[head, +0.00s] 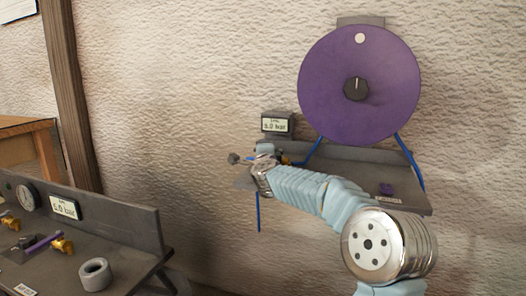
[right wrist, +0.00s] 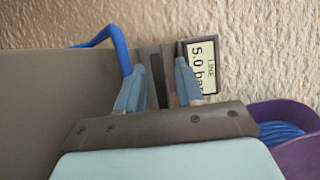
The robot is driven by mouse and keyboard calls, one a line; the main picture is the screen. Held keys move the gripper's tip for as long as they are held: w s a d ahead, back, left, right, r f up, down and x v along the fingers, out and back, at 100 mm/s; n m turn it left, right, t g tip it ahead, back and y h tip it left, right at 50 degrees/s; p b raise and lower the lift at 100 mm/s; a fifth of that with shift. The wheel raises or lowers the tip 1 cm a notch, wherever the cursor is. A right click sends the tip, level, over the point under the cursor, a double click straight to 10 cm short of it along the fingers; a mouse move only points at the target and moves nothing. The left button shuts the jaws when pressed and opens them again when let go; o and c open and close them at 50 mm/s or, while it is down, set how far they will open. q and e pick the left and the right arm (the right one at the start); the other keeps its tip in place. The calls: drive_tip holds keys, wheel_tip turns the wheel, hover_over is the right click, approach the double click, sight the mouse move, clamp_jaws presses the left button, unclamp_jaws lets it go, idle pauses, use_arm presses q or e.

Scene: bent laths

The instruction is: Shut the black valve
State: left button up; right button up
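In the head view my right arm reaches across the wall shelf. My right gripper (head: 252,166) is at the shelf's left end, below a small display. In the right wrist view the two blue-grey fingers of my right gripper (right wrist: 158,88) stand apart. A black bar (right wrist: 157,80) on a grey block shows between them, with gaps on both sides; it may be the black valve's handle. Contact is not visible. My left gripper is not in view.
A purple reel (head: 330,70) with a black hub (head: 356,88) and blue hose (head: 410,160) hangs above the grey shelf (head: 375,155). The display (head: 277,124) reads 5.0 bar. A grey bench (head: 130,225) with gauge, brass fittings and a grey ring (head: 95,274) stands at lower left.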

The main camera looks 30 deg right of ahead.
drive_tip(key=shift+c, duration=0.4)
clamp_jaws()
drive_tip(key=shift+s+f+y+b, duration=0.1)
drive_tip(key=shift+f+y+b, duration=0.15)
drive_tip(key=shift+b, duration=0.25)
drive_tip(key=n+y+b, duration=0.2)
drive_tip(key=y+b, duration=0.1)
drive_tip(key=s+a+n+t+y+b, duration=0.1)
drive_tip(key=n+y+b, duration=0.1)
drive_tip(key=b, duration=0.2)
drive_tip(key=s+n+t+y+b, duration=0.1)
drive_tip(key=n+y+b, duration=0.1)
drive_tip(key=y+b, duration=0.1)
drive_tip(key=shift+a+f+y, duration=0.15)
drive_tip(key=shift+a+y, duration=0.05)
drive_tip(key=shift+y, duration=0.15)
drive_tip(key=shift+s+a+r+n+y+b, duration=0.1)
drive_tip(key=shift+s+n+y+b, duration=0.15)
drive_tip(key=shift+y, duration=0.2)
drive_tip(key=shift+s+r+n+y+b, duration=0.1)
drive_tip(key=shift+n+y+b, duration=0.05)
drive_tip(key=shift+n+y, duration=0.25)
drive_tip(key=shift+s+a+r+n+g+y, duration=0.1)
drive_tip(key=shift+s+n+g+y, duration=0.15)
drive_tip(key=shift+n+y, duration=0.35)
drive_tip(key=shift+s+n+g+y, duration=0.15)
drive_tip(key=shift+s+n+y, duration=0.1)
drive_tip(key=shift+y, duration=0.6)
